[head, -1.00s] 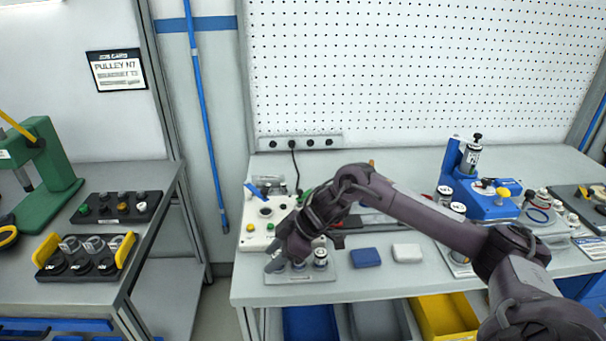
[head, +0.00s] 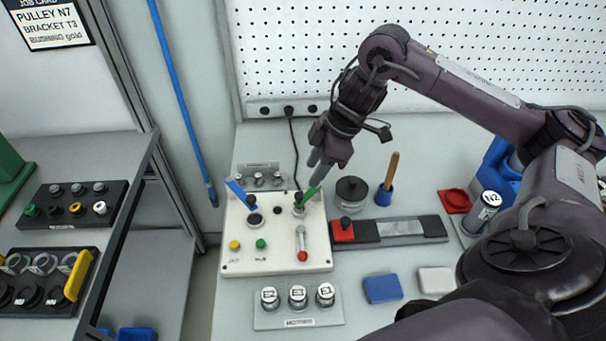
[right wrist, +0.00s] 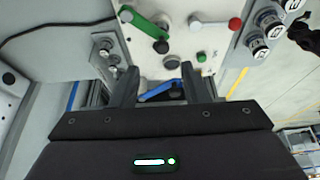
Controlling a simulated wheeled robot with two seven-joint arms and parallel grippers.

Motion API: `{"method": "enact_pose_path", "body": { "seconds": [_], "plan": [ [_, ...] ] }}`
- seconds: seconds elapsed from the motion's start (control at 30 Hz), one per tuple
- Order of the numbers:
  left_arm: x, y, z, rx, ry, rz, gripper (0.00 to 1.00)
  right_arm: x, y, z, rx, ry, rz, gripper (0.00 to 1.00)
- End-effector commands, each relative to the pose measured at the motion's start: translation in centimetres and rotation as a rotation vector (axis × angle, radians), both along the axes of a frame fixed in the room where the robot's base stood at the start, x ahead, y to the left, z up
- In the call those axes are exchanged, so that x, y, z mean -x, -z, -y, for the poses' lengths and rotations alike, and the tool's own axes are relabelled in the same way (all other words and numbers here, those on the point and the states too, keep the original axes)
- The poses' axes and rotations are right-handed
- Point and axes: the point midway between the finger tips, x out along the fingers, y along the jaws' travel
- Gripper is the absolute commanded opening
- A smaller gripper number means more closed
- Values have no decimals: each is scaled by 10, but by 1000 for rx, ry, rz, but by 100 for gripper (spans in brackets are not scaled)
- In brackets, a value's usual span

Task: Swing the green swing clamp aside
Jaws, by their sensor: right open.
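The green swing clamp (head: 308,197) is a short green bar on a dark pivot, at the back right of a white fixture plate (head: 275,262). It also shows in the right wrist view (right wrist: 143,27), ahead of the fingers and to the left. My right gripper (head: 315,172) is open and empty, pointing down just above and behind the green clamp. In the right wrist view its two fingers (right wrist: 158,76) stand apart, with the blue clamp (right wrist: 160,91) seen between them. I cannot tell if a finger touches the green clamp. My left gripper is out of view.
The blue clamp (head: 236,190) sits on the plate's left side. A red-tipped lever (head: 301,243) is at its right front. A holder with cylinders (head: 298,320) stands in front. A black strip with a red block (head: 343,230) and a wooden-handled tool (head: 390,172) are at right.

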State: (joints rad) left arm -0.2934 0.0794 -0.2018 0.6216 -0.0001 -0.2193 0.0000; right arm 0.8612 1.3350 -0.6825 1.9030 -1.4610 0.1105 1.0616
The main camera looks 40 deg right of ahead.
Motion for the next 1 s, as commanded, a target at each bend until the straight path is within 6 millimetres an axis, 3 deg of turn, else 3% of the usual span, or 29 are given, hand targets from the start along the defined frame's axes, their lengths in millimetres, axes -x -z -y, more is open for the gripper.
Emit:
{"method": "enact_pose_path", "body": {
  "seconds": [0.17, 0.4, 0.6, 0.8, 1.0],
  "plan": [
    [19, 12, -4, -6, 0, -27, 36, -5, 28, -10, -3, 0, -5, 41],
    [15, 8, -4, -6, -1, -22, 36, -12, 57, -20, -3, 1, -2, 41],
    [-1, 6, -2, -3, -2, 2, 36, -15, 67, -24, -1, 1, 0, 41],
    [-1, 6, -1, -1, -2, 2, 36, -15, 67, -24, -1, 1, 0, 41],
    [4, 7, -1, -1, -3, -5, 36, -15, 67, -24, -1, 1, 0, 16]
  ]
}}
